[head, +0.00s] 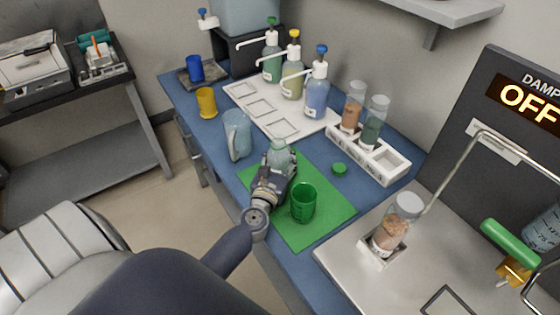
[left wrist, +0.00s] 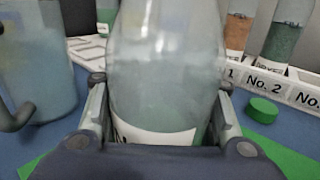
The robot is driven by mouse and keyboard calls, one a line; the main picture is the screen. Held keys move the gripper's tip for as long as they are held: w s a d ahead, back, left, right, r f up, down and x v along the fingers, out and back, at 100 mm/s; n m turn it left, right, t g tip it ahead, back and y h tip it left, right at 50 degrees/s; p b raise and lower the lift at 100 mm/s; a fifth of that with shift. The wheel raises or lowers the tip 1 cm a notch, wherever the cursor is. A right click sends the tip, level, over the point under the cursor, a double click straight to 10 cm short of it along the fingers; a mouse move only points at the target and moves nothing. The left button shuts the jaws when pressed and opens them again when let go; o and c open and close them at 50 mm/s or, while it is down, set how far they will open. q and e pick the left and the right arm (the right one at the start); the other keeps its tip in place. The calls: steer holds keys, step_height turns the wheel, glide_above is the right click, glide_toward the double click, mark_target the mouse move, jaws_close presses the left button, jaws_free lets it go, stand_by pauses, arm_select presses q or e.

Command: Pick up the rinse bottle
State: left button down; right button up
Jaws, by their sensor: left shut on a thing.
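The rinse bottle, a clear rounded bottle with cloudy contents, shows in the head view (head: 281,154) at the far edge of the green mat. My left gripper (head: 278,175) reaches in from the near side and is shut on it. In the left wrist view the bottle (left wrist: 165,60) fills the middle, with a white label low on it and one finger of my gripper (left wrist: 162,115) against each side. The bottle looks about upright. Its base is hidden, so I cannot tell whether it touches the mat. My right gripper is not in view.
A green cup (head: 304,203) stands on the green mat (head: 318,230), close right of my gripper. A clear pitcher (head: 237,136) stands close left. A green cap (head: 339,169) and a white vial rack (head: 393,164) lie to the right. Pump bottles stand on a white tray (head: 236,91) behind.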

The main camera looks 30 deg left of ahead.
mark_target(282, 147)
arm_select(q)
steer(key=shift+r, duration=0.25)
steer(key=r, duration=0.1)
steer(key=r+p, duration=0.2)
steer(key=shift+s, duration=0.25)
steer(key=s+a+r+b, duration=0.1)
steer(key=s+b, duration=0.2)
steer(key=s, duration=1.2)
steer(key=shift+s+a+r+b, duration=0.15)
steer(key=shift+r+b, duration=0.15)
steer(key=shift+b, duration=0.1)
stand_by(0.3)
